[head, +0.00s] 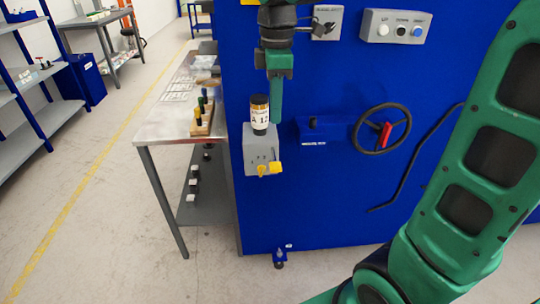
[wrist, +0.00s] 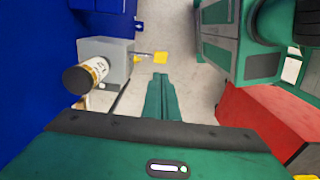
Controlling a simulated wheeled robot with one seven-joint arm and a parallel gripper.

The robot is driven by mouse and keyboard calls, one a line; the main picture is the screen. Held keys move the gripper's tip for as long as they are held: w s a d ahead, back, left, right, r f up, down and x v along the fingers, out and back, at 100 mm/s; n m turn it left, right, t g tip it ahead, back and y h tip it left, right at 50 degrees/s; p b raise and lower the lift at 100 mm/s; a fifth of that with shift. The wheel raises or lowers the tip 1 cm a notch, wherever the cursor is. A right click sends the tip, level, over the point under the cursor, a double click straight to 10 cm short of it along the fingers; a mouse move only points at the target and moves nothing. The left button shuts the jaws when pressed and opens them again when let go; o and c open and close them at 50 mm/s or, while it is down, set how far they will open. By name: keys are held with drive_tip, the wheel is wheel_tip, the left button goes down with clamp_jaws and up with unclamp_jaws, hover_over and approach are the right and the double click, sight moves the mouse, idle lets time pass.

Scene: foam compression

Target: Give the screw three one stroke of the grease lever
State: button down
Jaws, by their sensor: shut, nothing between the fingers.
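The grey grease unit (head: 262,150) is on the blue machine's side, with a labelled amber-and-black cartridge (head: 260,113) upright on top. Its yellow lever (head: 268,169) sticks out low on the front. In the wrist view the grey unit (wrist: 112,60) and cartridge (wrist: 86,76) are left of my fingers, and the yellow lever end (wrist: 160,57) lies just beyond the fingertips. My gripper (head: 275,120) points down beside the cartridge, its fingertips above the lever; it also shows in the wrist view (wrist: 158,78), shut and empty. I cannot tell whether it touches anything. No screw is clearly identifiable.
The blue machine (head: 340,210) has a black handwheel (head: 381,129) with a red handle and a button panel (head: 396,27). A steel table (head: 165,130) with a block of coloured-handled items (head: 202,118) stands left. The floor in front is clear.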

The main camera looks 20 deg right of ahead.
sight(274, 165)
wheel_tip(274, 165, down, 14)
drive_tip(key=shift+r, duration=0.2)
drive_tip(key=shift+s, duration=0.1)
idle(0.5)
